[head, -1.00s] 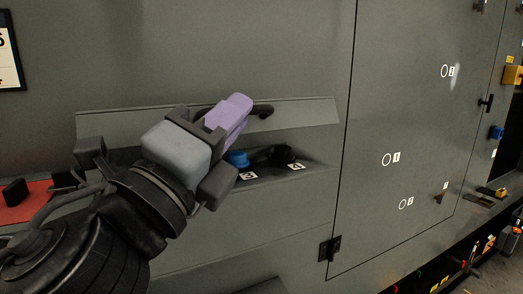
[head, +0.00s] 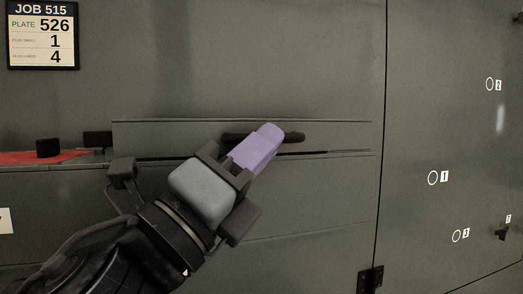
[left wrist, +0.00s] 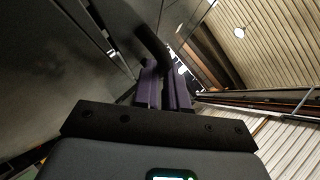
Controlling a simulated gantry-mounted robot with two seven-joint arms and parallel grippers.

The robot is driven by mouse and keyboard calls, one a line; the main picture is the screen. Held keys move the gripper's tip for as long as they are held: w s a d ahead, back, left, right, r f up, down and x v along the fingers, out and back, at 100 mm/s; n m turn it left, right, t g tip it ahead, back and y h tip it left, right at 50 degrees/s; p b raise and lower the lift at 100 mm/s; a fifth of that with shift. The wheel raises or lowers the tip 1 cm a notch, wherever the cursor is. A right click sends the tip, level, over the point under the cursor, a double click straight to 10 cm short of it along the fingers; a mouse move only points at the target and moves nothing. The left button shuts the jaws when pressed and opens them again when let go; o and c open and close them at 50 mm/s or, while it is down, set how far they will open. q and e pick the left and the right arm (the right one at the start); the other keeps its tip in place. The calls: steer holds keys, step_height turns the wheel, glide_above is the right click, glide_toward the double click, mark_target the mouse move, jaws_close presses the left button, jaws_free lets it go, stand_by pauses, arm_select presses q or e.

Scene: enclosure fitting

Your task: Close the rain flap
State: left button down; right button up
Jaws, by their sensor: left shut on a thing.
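The rain flap (head: 345,138) is a long grey panel in the enclosure wall, now almost flush with the wall. A thin dark line runs along its lower edge, and I cannot tell whether it is fully shut. Its black bar handle (head: 294,137) sticks out at the middle. My left gripper (head: 270,138), with purple fingers, is shut on the handle and covers part of it. In the left wrist view the handle (left wrist: 151,42) runs up from between the purple fingers (left wrist: 163,88). My right gripper is not in view.
A red shelf (head: 75,157) with black blocks (head: 48,148) lies left of the flap. A job sign (head: 43,35) hangs above it. A large door panel (head: 440,120) with numbered marks and a black hinge (head: 371,279) is at the right.

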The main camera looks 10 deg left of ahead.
arm_select(q)
steer(key=shift+w+a+f+y, duration=0.2)
steer(key=shift+w+f+y, duration=0.2)
steer(key=shift+w, duration=0.2)
steer(key=c, duration=1.4)
jaws_free()
steer(key=shift+c, duration=0.2)
steer(key=shift+a, duration=0.1)
steer(key=shift+r, duration=0.1)
steer(key=shift+s+r+p, duration=0.2)
steer(key=shift+r+p, duration=0.25)
steer(key=shift+r, duration=0.15)
steer(key=s+d+r+p, duration=0.5)
steer(key=d+r+p, duration=0.1)
steer(key=d+r, duration=0.4)
steer(key=shift+d+h, duration=0.4)
steer(key=shift+d, duration=0.25)
